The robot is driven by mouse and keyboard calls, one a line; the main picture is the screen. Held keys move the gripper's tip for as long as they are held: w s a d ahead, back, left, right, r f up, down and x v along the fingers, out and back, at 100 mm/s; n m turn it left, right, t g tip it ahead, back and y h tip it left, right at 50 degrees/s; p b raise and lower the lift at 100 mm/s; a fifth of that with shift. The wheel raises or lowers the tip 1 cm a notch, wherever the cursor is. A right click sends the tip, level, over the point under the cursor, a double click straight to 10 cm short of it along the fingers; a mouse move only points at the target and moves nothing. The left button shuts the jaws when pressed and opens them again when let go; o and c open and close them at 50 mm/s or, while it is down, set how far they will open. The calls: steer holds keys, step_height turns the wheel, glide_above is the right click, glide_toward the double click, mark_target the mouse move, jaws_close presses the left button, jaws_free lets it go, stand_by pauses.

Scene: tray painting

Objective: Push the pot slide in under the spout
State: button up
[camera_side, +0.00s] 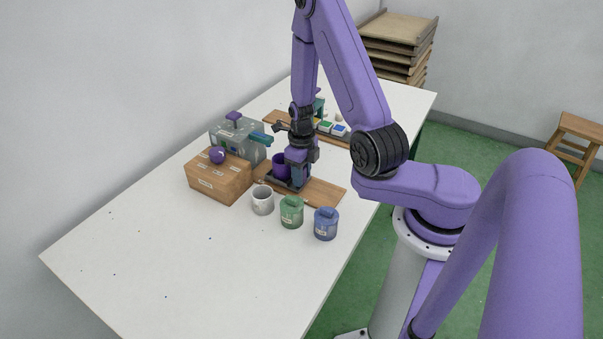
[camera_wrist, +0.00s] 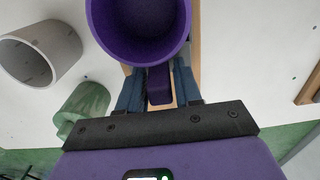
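The purple pot (camera_side: 281,165) stands upright on a dark slide (camera_side: 286,182) on a wooden board (camera_side: 325,191). The teal spout (camera_side: 260,138) juts right from a grey machine (camera_side: 226,133), behind and left of the pot. My gripper (camera_side: 298,174) is low at the pot's right side. In the wrist view the open-topped pot (camera_wrist: 140,30) is just beyond my gripper (camera_wrist: 159,80). Its blue fingers stand on either side of a purple upright block (camera_wrist: 159,86), close to it. Whether they touch it is unclear.
A cardboard box (camera_side: 219,180) with a purple ball stands left of the pot. A white cup (camera_side: 263,201), a green jar (camera_side: 291,212) and a blue jar (camera_side: 326,224) stand in front. A second board with colour blocks (camera_side: 338,130) lies behind. The front left table is clear.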

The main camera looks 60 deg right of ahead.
mark_target(287, 167)
jaws_close()
steer(key=shift+w, duration=2.45)
steer(key=shift+o, duration=2.2)
jaws_free()
steer(key=shift+w, duration=0.1)
steer(key=shift+r, duration=0.1)
step_height(287, 167, up, 17)
steer(key=shift+r, duration=0.1)
